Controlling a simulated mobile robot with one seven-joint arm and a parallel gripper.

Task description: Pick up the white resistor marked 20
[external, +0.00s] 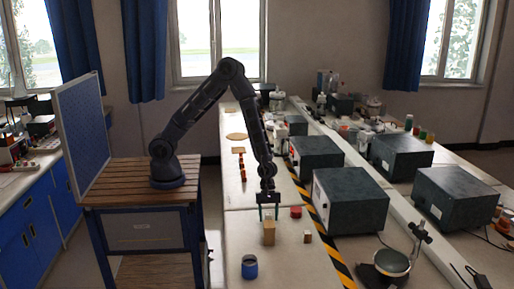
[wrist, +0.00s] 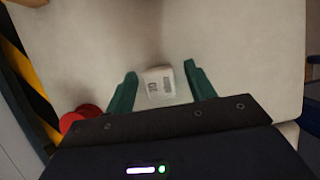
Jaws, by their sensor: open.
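The white resistor (wrist: 158,82), a small white block with grey marking on its top, lies on the pale bench in the wrist view. The marking is too small to read. My gripper (wrist: 160,74) is open, with one green finger on each side of the resistor and a visible gap to both. In the external view my gripper (external: 268,214) points down low over the bench, just behind a wooden block.
Near my gripper are a tall wooden block (external: 269,233), a red round piece (external: 295,212), a small wooden cube (external: 307,237) and a blue can (external: 249,268). The red piece also shows in the wrist view (wrist: 78,119). Dark boxes (external: 350,202) stand to the right.

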